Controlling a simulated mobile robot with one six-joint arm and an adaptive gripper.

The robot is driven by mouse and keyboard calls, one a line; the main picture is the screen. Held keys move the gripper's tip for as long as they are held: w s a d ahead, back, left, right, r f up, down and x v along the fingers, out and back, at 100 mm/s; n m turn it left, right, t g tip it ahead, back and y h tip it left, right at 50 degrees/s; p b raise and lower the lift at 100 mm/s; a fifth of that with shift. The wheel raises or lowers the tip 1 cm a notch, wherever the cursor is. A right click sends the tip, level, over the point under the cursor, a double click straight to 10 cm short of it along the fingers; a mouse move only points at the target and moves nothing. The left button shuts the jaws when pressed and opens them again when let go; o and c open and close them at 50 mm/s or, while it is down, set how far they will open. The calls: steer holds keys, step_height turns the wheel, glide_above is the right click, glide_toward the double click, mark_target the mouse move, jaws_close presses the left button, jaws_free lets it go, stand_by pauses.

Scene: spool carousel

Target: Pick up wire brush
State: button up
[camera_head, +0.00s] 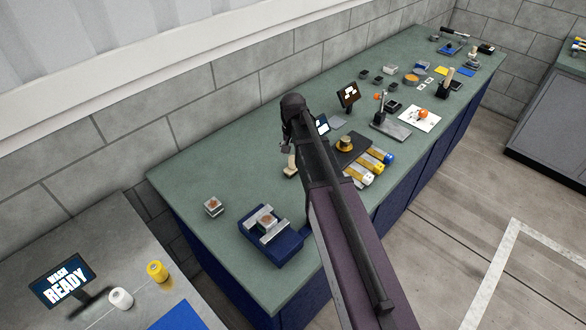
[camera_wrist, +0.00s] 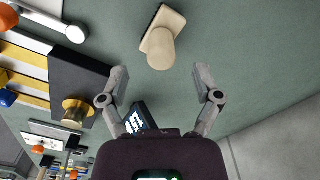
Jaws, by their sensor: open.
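The wire brush (camera_wrist: 160,42) looks to be the beige block with a rounded knob and a dark strip along one edge. It lies on the green bench top in the wrist view, just beyond my fingertips. In the head view its pale body (camera_head: 291,166) shows beside my arm, partly hidden. My gripper (camera_wrist: 160,74) is open, with its two fingers spread apart and nothing between them. The brush is roughly centred ahead of the gap, not touched by either finger. In the head view my gripper (camera_head: 287,146) hangs above the bench near the brush, partly covered by my arm.
A small screen (camera_head: 321,125) stands close to my gripper. A dark block with a brass knob (camera_head: 345,145) and several yellow bars lie to the right. A blue vise-like fixture (camera_head: 270,237) sits near the front edge. The bench top (camera_head: 220,170) left of my arm is mostly clear.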

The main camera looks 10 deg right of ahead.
mark_target(293, 156)
steer(key=shift+w+f+b, duration=0.2)
steer(key=shift+f+b, duration=0.8)
steer(key=shift+f, duration=0.2)
steer(key=shift+f+b, duration=0.95)
jaws_close()
